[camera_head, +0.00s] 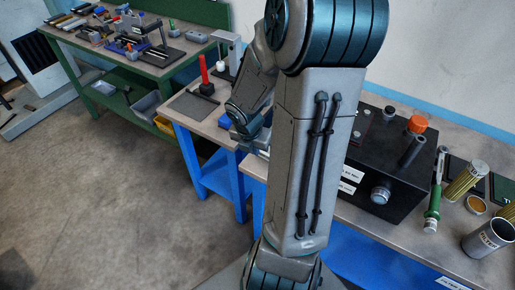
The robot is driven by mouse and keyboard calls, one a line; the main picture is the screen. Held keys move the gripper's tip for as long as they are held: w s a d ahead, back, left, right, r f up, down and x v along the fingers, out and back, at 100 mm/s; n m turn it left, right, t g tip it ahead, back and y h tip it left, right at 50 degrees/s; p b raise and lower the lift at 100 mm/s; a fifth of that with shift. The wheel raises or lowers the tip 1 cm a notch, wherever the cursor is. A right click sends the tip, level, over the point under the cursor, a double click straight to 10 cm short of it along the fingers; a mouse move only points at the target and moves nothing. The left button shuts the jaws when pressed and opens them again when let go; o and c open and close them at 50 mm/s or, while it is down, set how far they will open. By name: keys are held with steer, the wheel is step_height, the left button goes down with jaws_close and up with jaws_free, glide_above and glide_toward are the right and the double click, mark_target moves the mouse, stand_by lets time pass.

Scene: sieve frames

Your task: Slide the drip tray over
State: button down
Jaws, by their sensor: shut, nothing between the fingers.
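A flat dark grey plate (188,107) lies on the blue-legged bench, left of my arm. It may be the drip tray, but I cannot tell for sure. My gripper (245,135) points down over the same bench, to the right of the plate and apart from it. It is small in the picture and its fingertips are hard to make out; it is shut and empty. My arm hides part of the bench behind it.
A red-handled tool (204,75) stands beside the plate's upper right. A black box (385,160) with knobs stands right of my arm. A green-handled tool (434,202), a metal cup (486,238) and filter cylinders (466,180) are further right. A green bench (180,66) holds several tools.

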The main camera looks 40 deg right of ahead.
steer(key=b+x, duration=0.4)
steer(key=x, duration=0.5)
steer(key=shift+a, duration=0.1)
steer(key=d, duration=0.1)
steer(key=w+d, duration=0.1)
steer(key=shift+w+d, duration=0.2)
steer(key=shift+d, duration=0.2)
steer(key=shift+w+d+p, duration=0.25)
steer(key=shift+d+p, duration=0.05)
steer(key=shift+d, duration=0.15)
steer(key=shift+w, duration=0.1)
